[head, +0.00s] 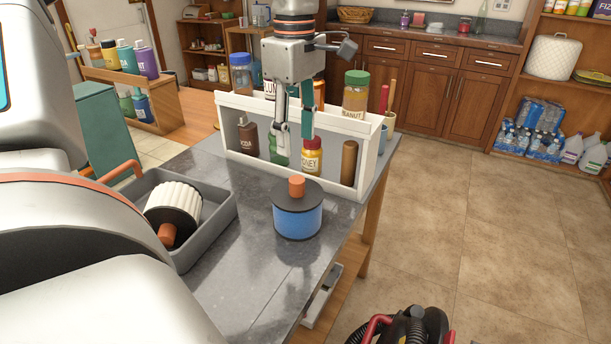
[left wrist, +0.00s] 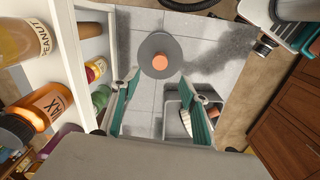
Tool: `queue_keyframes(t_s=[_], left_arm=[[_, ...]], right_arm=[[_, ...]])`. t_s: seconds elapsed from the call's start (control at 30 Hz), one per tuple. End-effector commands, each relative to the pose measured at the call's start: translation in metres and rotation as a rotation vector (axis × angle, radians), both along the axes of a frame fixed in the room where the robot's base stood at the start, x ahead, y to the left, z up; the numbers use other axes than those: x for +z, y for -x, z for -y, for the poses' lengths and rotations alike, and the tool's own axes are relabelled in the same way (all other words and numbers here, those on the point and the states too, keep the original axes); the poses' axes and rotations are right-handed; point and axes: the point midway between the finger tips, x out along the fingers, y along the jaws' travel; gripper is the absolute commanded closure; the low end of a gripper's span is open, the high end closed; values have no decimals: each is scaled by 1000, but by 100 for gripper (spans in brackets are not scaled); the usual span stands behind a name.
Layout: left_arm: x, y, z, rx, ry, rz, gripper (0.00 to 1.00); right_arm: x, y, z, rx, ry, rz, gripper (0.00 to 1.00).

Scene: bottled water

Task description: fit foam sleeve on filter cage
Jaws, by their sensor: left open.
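A short cylinder with a blue foam sleeve (head: 297,222) around it stands upright on the grey table. It has a dark round top plate and an orange knob (head: 296,187). In the left wrist view its dark top plate (left wrist: 152,48) shows from above, beyond my fingers; the blue side is hidden there. A white pleated filter (head: 178,199) with dark end plates and an orange knob lies tilted in the grey tray. My left gripper (head: 294,136) is open and empty, above the table near the white shelf, apart from the blue cylinder. My right gripper does not show.
The grey tray (head: 222,222) sits left on the table (head: 262,282). A white shelf (head: 232,104) with several bottles and jars runs along the table's back, close to my left gripper. The table in front of the blue cylinder is clear. A red and black machine (head: 412,326) stands on the floor.

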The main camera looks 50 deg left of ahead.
Motion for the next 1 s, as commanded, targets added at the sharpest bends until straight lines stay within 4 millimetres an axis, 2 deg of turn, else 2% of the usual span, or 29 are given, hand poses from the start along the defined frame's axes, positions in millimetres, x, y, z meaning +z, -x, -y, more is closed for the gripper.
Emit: queue_keyframes(t_s=[0.17,0.7,1.0], left_arm=[[-15,0,0,-1,2,-3,56],[-85,0,0,-1,0,-4,56],[-98,0,0,0,1,0,56]], right_arm=[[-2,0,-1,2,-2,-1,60],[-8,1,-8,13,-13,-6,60],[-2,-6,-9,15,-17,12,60]])
